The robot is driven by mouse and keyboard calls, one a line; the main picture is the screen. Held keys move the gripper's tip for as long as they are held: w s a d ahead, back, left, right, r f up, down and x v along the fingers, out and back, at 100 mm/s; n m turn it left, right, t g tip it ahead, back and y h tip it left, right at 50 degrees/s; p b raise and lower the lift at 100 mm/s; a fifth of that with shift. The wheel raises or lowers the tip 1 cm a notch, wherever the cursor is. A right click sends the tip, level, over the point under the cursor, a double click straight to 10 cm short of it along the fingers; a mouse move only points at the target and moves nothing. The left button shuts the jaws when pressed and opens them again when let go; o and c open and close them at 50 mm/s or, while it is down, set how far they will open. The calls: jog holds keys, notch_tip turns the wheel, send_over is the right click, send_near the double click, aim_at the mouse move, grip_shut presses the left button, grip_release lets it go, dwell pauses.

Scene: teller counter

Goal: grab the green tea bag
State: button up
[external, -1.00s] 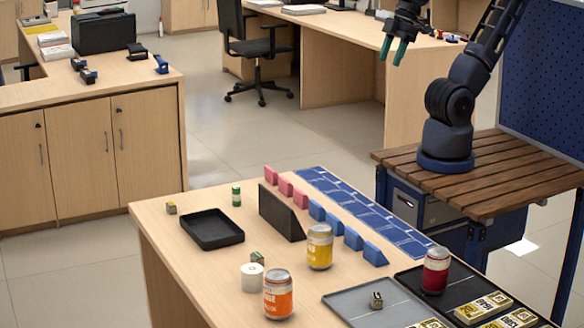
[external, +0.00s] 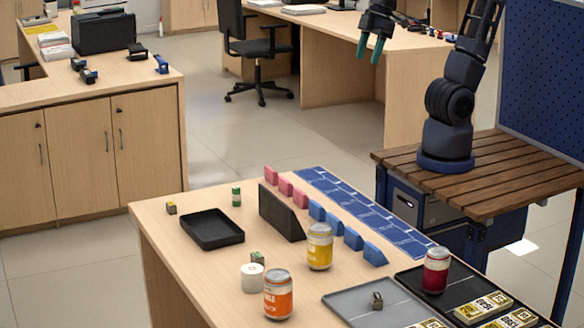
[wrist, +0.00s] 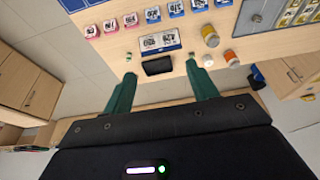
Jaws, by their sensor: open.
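No thing in view clearly reads as a green tea bag. A small green-topped block (external: 257,258) lies behind the white roll. In the wrist view, small green items show at the cylinder's place (wrist: 129,56) and at the block's place (wrist: 191,56). My gripper (external: 369,50) is open and empty, held high beyond the counter's far side. In the wrist view, its two green fingers (wrist: 160,76) are wide apart, with the counter beyond them.
The counter holds a black tray (external: 212,240), a dark upright panel (external: 279,215), pink and blue blocks, a yellow can (external: 319,247), an orange can (external: 278,295), a red can (external: 436,270) and a white roll (external: 252,280). Bare counter surrounds the green cylinder.

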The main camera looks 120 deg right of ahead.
jog(key=w+a+f+g, duration=0.1)
jog(key=w+a+f, duration=0.15)
jog(key=w, duration=1.15)
jog(key=g, duration=0.3)
send_over(257, 255)
notch_tip(257, 255, down, 31)
jog(key=shift+f, duration=5.5)
jog(key=c, duration=1.1)
